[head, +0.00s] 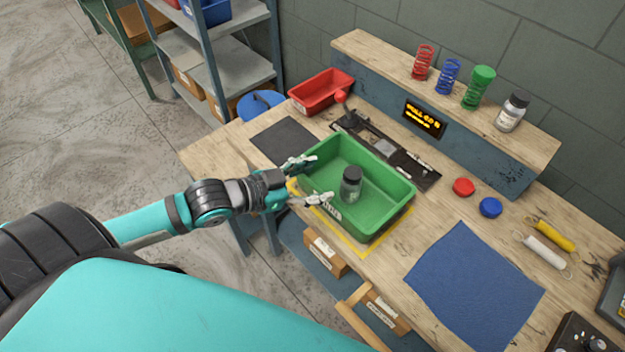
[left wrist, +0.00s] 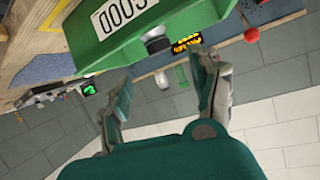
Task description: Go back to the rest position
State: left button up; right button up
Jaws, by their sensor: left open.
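My left gripper (head: 310,180) is open at the left side of the green bin (head: 385,205), with its fingers spread near the bin's left wall. Nothing shows between the fingers. In the left wrist view the open fingers of the gripper (left wrist: 165,90) point toward the bin (left wrist: 125,35), which carries a label reading 0003. A jar with a dark lid (head: 350,185) stands upright in the bin; it also shows in the left wrist view (left wrist: 157,40). My right gripper is in neither view.
The workbench holds a blue mat (head: 475,287), a red tray (head: 321,92), red (head: 464,187) and blue (head: 490,207) caps, and a coiler fixture (head: 385,148). Coloured springs and another jar (head: 512,111) stand on the raised shelf. Open floor (head: 70,130) lies left.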

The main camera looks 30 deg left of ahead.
pick_arm(q)
jog(key=shift+s, duration=0.1)
dwell(0.5)
jog(key=s+f+n+g+y, duration=0.3)
jog(key=s+f+g, duration=0.15)
jog(key=s, duration=0.35)
jog(key=s+f+n+g+y, duration=0.35)
jog(key=s+f, duration=0.25)
jog(key=s, duration=0.2)
notch_tip(320, 180, down, 29)
jog(key=s+g, duration=0.1)
jog(key=s, duration=0.2)
jog(key=s+a+f+m+g, duration=0.1)
jog(key=s+a+f, duration=0.2)
jog(key=s+f, duration=1.1)
jog(key=shift+s+g+y, duration=0.3)
jog(key=shift+s+y, duration=0.05)
jog(key=shift+s, duration=0.3)
jog(key=shift+a, duration=0.1)
